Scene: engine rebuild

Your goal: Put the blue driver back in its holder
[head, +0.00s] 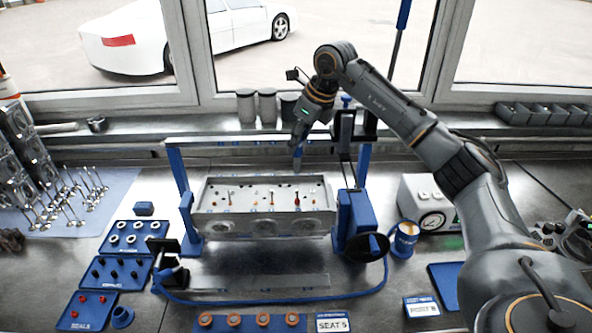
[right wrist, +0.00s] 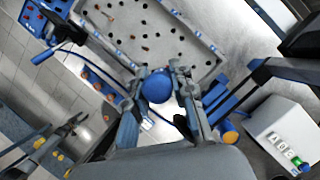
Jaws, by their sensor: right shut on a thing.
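My right gripper (head: 298,150) hangs over the back edge of the grey cylinder head (head: 262,225). It also shows in the right wrist view (right wrist: 158,85), with its two fingers on either side of a round blue end, the blue driver (right wrist: 157,88). The gripper is shut on the driver. The rest of the driver is hidden behind that end and the fingers. I cannot tell for certain which part is the driver's holder. What looks like my left gripper (right wrist: 72,125) is at the lower left of the right wrist view, too unclear to read its fingers.
A blue frame (head: 184,200) stands around the cylinder head. A blue and yellow cup (head: 404,240) and a white gauge box (head: 425,205) stand to its right. Blue trays (head: 120,272) of small parts lie on the left.

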